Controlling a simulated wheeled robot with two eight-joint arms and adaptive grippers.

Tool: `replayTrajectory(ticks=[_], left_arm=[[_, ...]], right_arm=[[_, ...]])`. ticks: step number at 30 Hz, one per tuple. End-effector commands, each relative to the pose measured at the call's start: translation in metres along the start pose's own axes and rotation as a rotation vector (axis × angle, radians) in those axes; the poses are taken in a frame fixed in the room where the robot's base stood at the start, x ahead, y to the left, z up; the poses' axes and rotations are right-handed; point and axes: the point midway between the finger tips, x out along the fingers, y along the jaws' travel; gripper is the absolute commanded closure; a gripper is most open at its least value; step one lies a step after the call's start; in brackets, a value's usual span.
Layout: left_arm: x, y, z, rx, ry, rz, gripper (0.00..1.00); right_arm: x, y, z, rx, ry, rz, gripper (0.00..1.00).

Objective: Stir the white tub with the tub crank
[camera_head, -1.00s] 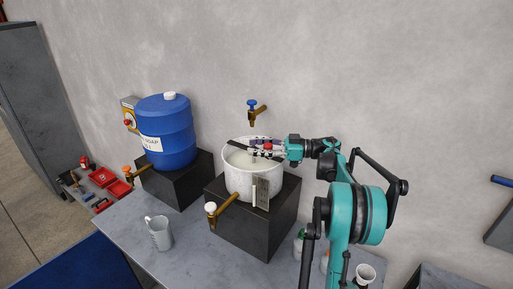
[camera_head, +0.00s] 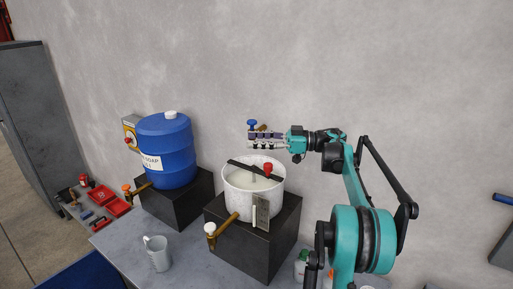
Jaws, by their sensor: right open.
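The white tub (camera_head: 239,203) stands on a black block and holds a pale liquid. A dark bar lies across its top, and the tub crank (camera_head: 267,168) has a red knob, now at the right of the rim. My right gripper (camera_head: 252,141) is open and empty, above the tub and apart from the crank. It points left, in front of the wall tap. My left gripper is not in view.
A blue soap barrel (camera_head: 166,151) stands on a black block (camera_head: 175,200) to the left. A brass tap with a white knob (camera_head: 210,229) sticks out from the tub. A grey jug (camera_head: 158,254) stands on the table (camera_head: 190,262). Bottles stand at the front right.

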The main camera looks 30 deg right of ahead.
Motion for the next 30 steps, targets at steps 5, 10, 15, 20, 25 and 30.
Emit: replayTrajectory(ticks=[5,10,15,20,25,30], left_arm=[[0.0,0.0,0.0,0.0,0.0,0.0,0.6],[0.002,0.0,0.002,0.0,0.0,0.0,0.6],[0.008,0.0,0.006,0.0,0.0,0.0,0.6],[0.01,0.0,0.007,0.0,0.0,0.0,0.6],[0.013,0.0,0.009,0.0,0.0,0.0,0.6],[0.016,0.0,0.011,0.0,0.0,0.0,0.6]], right_arm=[[0.0,0.0,0.0,0.0,0.0,0.0,0.55],[0.014,0.004,-0.006,-0.022,0.021,0.037,0.97],[0.069,0.031,-0.02,-0.075,0.078,0.244,1.0],[0.119,0.068,-0.009,-0.049,0.065,0.487,1.0],[0.158,0.092,0.011,-0.013,0.04,0.782,1.0],[0.171,0.088,0.034,0.016,0.015,1.096,1.0]])
